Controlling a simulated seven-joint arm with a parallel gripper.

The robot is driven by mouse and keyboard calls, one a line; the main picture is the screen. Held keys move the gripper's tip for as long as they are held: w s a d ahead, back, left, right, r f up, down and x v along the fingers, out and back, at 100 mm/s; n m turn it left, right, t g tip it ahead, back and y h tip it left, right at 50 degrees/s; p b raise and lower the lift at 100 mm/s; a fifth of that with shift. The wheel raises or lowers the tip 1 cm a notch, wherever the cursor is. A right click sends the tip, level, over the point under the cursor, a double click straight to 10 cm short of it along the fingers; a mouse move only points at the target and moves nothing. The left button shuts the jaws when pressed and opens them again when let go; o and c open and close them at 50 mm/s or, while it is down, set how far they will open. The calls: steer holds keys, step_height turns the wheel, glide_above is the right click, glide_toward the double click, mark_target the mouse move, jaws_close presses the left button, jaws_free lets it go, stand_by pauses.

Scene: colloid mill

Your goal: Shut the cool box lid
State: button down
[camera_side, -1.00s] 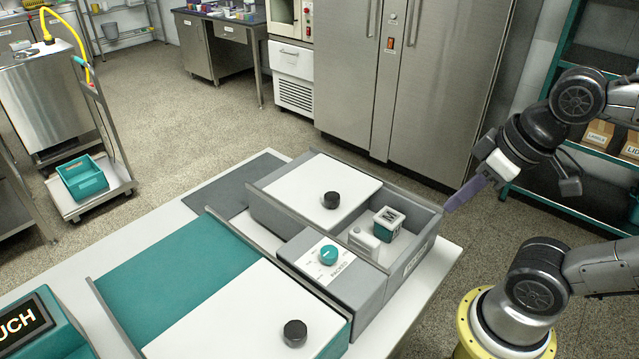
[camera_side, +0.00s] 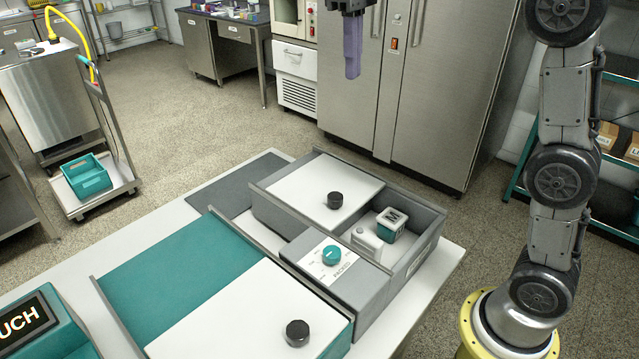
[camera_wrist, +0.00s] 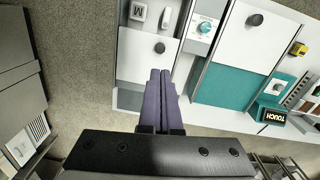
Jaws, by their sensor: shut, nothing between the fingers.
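An open grey box (camera_side: 428,228), which I take as the cool box, stands on the white table. Its flat white lid (camera_side: 300,193) with a black knob (camera_side: 335,200) covers the far-left part; the near-right part is uncovered. Inside the uncovered part are a white bottle-like item (camera_side: 367,238) and a teal and white cube marked M (camera_side: 391,222). My gripper (camera_side: 352,75) is shut and empty, purple fingers pointing down, high above the table and apart from the lid. In the wrist view the fingertips (camera_wrist: 160,72) appear just below the lid's knob (camera_wrist: 160,47).
A panel with a teal dial (camera_side: 332,256) adjoins the box. Beside it lies a second white lid (camera_side: 235,318) with its own knob (camera_side: 297,333) and a teal surface (camera_side: 178,270). A TOUCH display (camera_side: 30,318) stands at the near left. A steel cabinet (camera_side: 440,90) stands behind.

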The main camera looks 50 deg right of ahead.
steer(key=w+f+g, duration=0.2)
steer(key=w+f, duration=0.6)
steer(key=w, duration=0.2)
steer(key=g, duration=0.2)
glide_toward(320, 200)
steer(key=f, duration=0.4)
steer(key=shift+w+a, duration=0.2)
steer(key=shift+w, duration=0.05)
steer(key=shift+s+d+f, duration=0.1)
steer(key=shift+s+f, duration=0.05)
steer(key=shift+s, duration=0.45)
steer(key=shift+s+d+f, duration=0.1)
steer(key=shift+s+f, duration=0.1)
steer(key=shift+s, duration=0.4)
steer(key=shift+s+d, duration=0.15)
steer(key=shift+s, duration=0.7)
steer(key=shift+s, duration=0.1)
steer(key=s, duration=1.6)
steer(key=shift+s, duration=0.15)
steer(key=shift+f, duration=0.1)
